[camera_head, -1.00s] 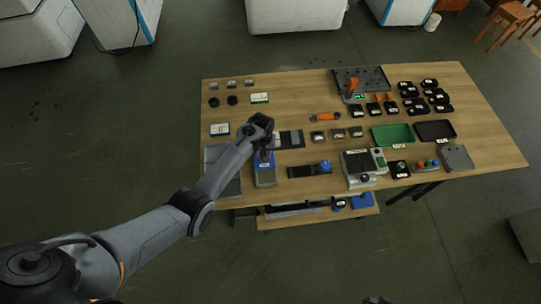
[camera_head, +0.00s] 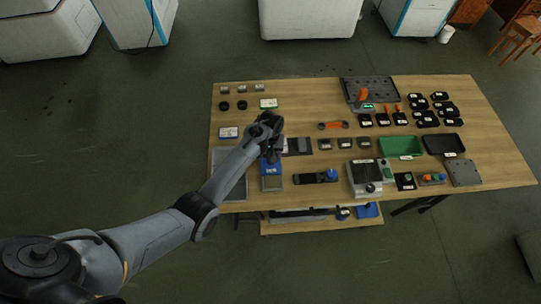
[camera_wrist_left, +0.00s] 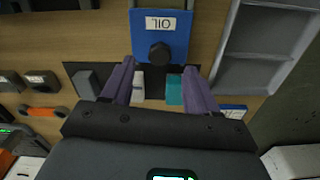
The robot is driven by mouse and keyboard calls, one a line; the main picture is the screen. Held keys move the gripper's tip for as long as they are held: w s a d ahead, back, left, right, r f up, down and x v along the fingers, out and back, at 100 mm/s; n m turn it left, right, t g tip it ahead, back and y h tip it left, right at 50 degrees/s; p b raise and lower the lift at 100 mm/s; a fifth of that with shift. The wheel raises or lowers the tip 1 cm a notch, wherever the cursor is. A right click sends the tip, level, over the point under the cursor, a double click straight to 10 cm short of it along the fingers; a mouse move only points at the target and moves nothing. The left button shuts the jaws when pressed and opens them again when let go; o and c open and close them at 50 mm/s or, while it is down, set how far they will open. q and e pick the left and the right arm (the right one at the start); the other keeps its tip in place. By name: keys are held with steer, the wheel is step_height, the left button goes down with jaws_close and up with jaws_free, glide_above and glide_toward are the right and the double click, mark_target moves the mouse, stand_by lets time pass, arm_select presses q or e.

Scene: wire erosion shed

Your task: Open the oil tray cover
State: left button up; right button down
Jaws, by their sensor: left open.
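The oil tray cover (camera_wrist_left: 180,46) is a blue plate with a white OIL label (camera_wrist_left: 160,24) and a dark round knob (camera_wrist_left: 160,54) in the left wrist view. It looks closed over its tray. In the head view the blue cover (camera_head: 271,167) shows at the table's front left, partly hidden by my left gripper (camera_head: 270,143). In the left wrist view my left gripper (camera_wrist_left: 159,88) is open and empty, with its fingers on either side of the knob's line. The knob appears just beyond the fingertips; I cannot tell the height gap. My right gripper is not in view.
A grey compartment tray (camera_wrist_left: 262,48) lies close beside the cover. A dark mat (camera_head: 297,146) with small pieces lies behind it. A black holder with a blue knob (camera_head: 331,174) and a grey machine (camera_head: 362,174) stand to the right on the wooden table (camera_head: 300,122).

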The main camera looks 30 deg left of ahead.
arm_select(q)
step_height(320, 180, up, 6)
steer(key=shift+r, duration=0.15)
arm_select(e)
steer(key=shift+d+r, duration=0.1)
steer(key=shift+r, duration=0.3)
